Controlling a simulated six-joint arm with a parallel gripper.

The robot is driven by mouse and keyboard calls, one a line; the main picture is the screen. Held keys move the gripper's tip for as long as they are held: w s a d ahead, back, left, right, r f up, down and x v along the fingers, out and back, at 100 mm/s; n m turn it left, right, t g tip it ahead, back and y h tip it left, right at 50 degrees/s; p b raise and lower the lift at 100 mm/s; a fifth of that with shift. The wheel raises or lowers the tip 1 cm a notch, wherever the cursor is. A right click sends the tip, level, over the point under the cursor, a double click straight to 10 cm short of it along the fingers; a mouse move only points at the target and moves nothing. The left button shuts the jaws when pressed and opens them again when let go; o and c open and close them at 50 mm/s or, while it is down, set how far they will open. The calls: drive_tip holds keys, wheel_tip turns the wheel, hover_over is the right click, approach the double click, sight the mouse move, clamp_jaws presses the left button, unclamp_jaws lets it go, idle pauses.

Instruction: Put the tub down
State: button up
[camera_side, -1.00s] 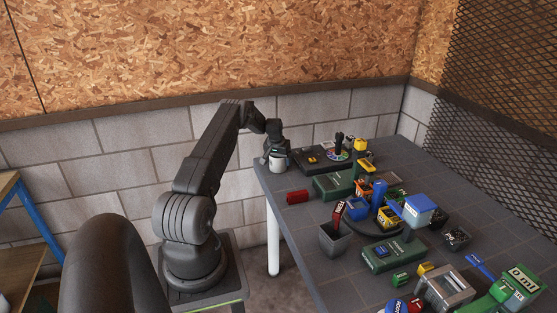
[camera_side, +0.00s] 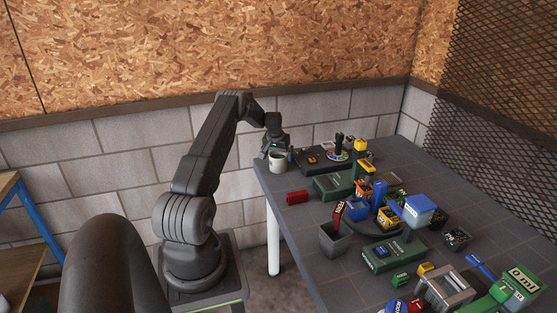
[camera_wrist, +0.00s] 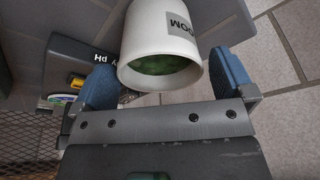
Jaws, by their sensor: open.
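The white tub (camera_side: 278,163) stands upright on the far-left corner of the table. The wrist view shows the tub (camera_wrist: 162,38) close up, with green contents inside and a grey label with dark letters on its side.
A dark box with a coloured dial (camera_side: 338,154) stands right of the tub. A red block (camera_side: 297,197) lies in front. A green box (camera_side: 333,185), a grey bin (camera_side: 335,238) and other devices crowd the table's middle. The table's left edge is close to the tub.

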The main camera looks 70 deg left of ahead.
drive_tip(key=v, duration=0.9)
drive_tip(key=w+d+r+m+t, duration=0.1)
drive_tip(key=w+d+r+m, duration=0.1)
drive_tip(key=d+r, duration=0.6)
drive_tip(key=w+d+r+m, duration=0.1)
drive_tip(key=w+d+r, duration=0.3)
drive_tip(key=d, duration=0.7)
drive_tip(key=w+d+r+m+t, duration=0.1)
drive_tip(key=d+r+m, duration=0.1)
drive_tip(key=d+r, duration=0.65)
drive_tip(key=s+d+r+m+h, duration=0.1)
drive_tip(key=s+d, duration=0.2)
drive_tip(key=d, duration=0.5)
drive_tip(key=s+d+r+m, duration=0.1)
drive_tip(key=s+d+r, duration=0.15)
drive_tip(key=d, duration=0.65)
drive_tip(key=s+d+f+m+t+h, duration=0.1)
drive_tip(key=s+d+f+m, duration=0.2)
drive_tip(key=s+d, duration=0.8)
drive_tip(key=s, duration=0.3)
drive_tip(key=shift+s+d+m+t, duration=0.15)
drive_tip(key=shift+s+m+t, duration=0.15)
drive_tip(key=shift+s+t, duration=0.1)
drive_tip(key=shift+f, duration=0.1)
